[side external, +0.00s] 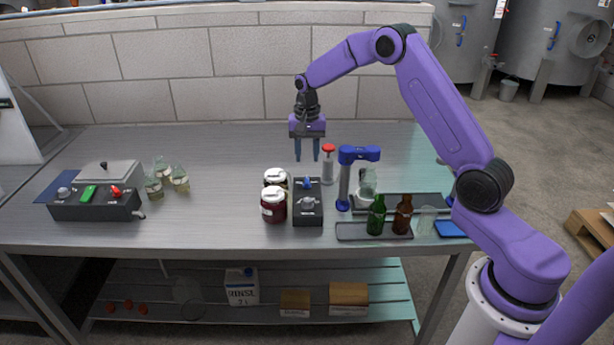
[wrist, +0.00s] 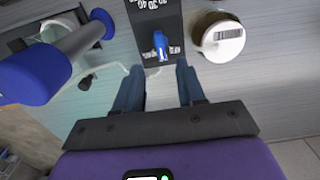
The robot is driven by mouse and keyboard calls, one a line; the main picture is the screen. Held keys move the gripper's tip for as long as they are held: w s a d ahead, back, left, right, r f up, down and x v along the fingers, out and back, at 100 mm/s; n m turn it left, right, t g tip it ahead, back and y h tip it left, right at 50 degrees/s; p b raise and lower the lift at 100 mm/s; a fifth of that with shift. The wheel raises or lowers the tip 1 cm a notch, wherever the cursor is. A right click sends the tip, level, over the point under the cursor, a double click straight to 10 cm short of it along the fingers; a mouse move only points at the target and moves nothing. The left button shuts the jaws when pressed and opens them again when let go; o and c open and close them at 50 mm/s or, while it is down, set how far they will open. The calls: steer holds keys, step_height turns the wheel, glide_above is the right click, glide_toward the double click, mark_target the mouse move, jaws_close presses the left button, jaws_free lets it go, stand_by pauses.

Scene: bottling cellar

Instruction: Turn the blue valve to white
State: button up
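The blue valve (side external: 308,183) is a small blue knob at the far end of the top of a black box (side external: 314,216). In the wrist view the blue valve (wrist: 160,46) shows just ahead of my fingertips, roughly centred between them, pointing along the box. White lettering lies on both sides of its base, too small to read. My gripper (side external: 307,159) points down above the box, its two fingers apart and empty. In the wrist view my gripper (wrist: 160,76) does not touch the valve.
A grey knob (side external: 307,203) sits nearer the front of the box. White-lidded jars (side external: 273,207) stand close to its left. A red-capped bottle (side external: 328,168) and a blue-headed stand (side external: 344,180) are close to its right. Bottles (side external: 376,214) stand further right.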

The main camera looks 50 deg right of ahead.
mark_target(307, 179)
step_height(307, 179, down, 8)
stand_by(0.4)
jaws_close()
